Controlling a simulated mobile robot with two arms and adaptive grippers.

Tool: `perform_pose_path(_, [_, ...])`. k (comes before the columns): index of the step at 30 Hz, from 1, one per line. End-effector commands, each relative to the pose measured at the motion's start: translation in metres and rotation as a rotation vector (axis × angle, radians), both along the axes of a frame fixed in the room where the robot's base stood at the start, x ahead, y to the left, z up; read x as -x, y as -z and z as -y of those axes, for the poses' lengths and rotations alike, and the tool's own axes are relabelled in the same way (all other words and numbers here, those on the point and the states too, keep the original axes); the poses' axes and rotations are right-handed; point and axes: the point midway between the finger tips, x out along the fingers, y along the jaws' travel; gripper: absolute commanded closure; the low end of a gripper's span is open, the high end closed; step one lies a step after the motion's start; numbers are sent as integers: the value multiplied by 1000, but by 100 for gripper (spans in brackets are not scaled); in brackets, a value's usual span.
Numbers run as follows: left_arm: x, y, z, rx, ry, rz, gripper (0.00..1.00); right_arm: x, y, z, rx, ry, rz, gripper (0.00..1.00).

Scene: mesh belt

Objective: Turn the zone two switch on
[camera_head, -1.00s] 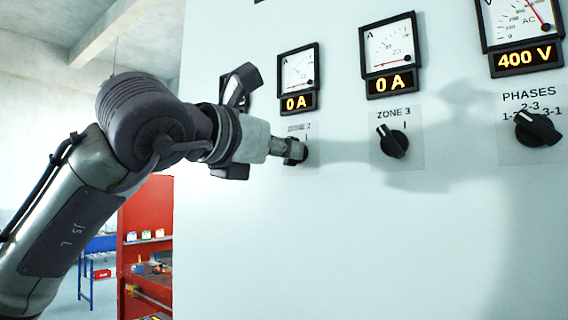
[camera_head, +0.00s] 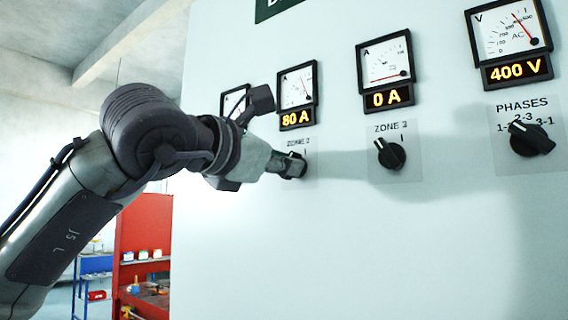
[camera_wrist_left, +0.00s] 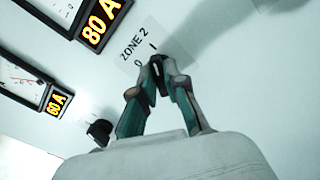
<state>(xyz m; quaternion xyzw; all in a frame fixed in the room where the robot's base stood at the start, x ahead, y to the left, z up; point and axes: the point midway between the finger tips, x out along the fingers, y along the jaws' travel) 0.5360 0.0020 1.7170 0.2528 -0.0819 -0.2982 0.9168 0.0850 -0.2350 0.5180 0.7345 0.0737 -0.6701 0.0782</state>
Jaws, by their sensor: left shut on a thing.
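The zone two switch (camera_wrist_left: 155,72) is a black rotary knob under the label ZONE 2 on the pale panel (camera_head: 300,250). My left gripper (camera_head: 292,165) is shut on this knob, and its two fingers also show around it in the left wrist view (camera_wrist_left: 160,65). The knob is mostly hidden by the fingers; its white mark points near the I in the left wrist view. The zone two meter (camera_head: 297,85) above it reads 80 A, and its needle is off the zero end. My right gripper is not in view.
The zone 3 knob (camera_head: 390,153) is to the right, under a meter reading 0 A. Further right is the PHASES knob (camera_head: 531,138) under a 400 V meter. Another black knob (camera_wrist_left: 99,130) lies left of the gripper in the wrist view. A red shelf (camera_head: 143,220) stands beyond the panel.

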Motion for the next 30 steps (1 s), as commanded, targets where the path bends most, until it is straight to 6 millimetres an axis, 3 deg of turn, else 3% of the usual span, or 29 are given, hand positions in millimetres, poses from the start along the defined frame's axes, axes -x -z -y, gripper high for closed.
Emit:
perform_pose_path(4, [0, 0, 0, -2, -1, 2, 100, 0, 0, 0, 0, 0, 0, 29])
perform_pose_path(5, [0, 0, 0, -2, -1, 2, 86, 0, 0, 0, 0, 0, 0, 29])
perform_pose_path(9, [0, 0, 0, -1, -1, 2, 63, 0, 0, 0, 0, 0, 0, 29])
perform_pose_path(20, [3, 0, -2, 0, 0, 2, 62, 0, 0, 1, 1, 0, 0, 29])
perform_pose_path(30, [53, -1, -39, -1, -2, 5, 62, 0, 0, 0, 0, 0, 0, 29])
